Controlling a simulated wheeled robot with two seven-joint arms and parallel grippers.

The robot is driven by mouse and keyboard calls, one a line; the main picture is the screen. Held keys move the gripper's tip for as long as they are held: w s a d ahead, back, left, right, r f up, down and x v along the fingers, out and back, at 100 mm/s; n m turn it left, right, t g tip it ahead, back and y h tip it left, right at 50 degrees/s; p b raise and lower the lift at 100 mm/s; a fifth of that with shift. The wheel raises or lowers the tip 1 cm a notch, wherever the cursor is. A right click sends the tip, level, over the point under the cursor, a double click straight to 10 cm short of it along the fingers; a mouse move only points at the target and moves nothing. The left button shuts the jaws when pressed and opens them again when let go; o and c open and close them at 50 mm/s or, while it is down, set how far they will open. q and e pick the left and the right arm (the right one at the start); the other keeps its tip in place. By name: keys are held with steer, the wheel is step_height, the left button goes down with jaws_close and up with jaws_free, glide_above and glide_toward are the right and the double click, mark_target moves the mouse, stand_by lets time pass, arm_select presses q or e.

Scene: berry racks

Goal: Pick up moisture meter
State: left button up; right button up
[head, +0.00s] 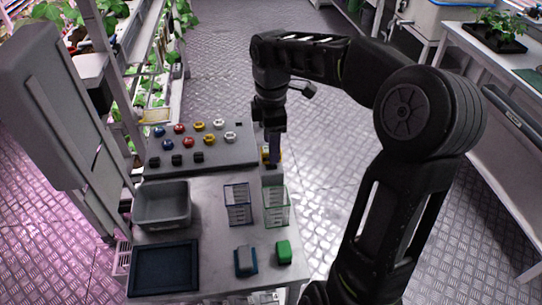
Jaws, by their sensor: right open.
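My right arm comes in from the lower right and reaches over the far right corner of the grey table (210,212). My right gripper (272,162) points down there, with its jaws open. A small yellow and dark thing (265,154) shows right at its fingertips, mostly hidden by them. It may be the moisture meter, but it is too small and covered to tell. I cannot tell whether the fingers touch it. My left gripper is not in view.
A raised panel (215,158) with several coloured knobs stands left of my right gripper. Nearer are a grey bin (163,225), a dark tray (163,293), a blue-edged rack (238,217), a green-edged rack (288,213), a blue-grey block (245,261) and a green block (284,252).

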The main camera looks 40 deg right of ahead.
steer(key=shift+f, duration=0.1)
step_height(320, 180, down, 5)
steer(key=shift+p, duration=0.55)
steer(key=shift+c, duration=0.5)
jaws_close()
